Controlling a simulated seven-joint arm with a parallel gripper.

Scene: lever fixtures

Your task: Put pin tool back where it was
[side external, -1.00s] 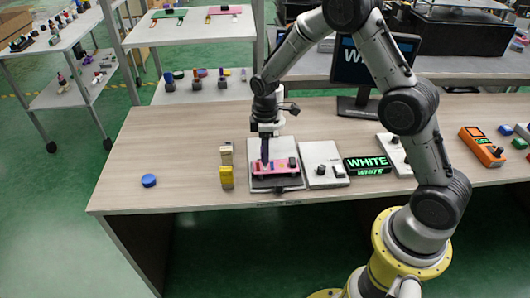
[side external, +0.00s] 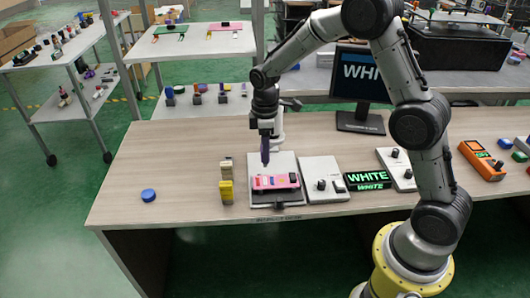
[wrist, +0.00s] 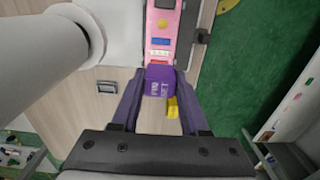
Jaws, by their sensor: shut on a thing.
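My gripper (side external: 265,158) is shut on the purple pin tool (wrist: 160,80), a block with partly readable lettering, seen between the two dark purple fingers in the wrist view. In the side view the fingers point down and the held tool is hard to tell apart from them. They are above the left end of a pink board (side external: 276,182), with a small gap. The board carries small coloured pieces and lies on a white and dark fixture (side external: 285,160). The pink board also shows in the wrist view (wrist: 161,32), beyond the tool.
A yellow block (side external: 227,191) with a beige one behind it stands left of the fixture. A blue disc (side external: 148,195) lies on the open left tabletop.

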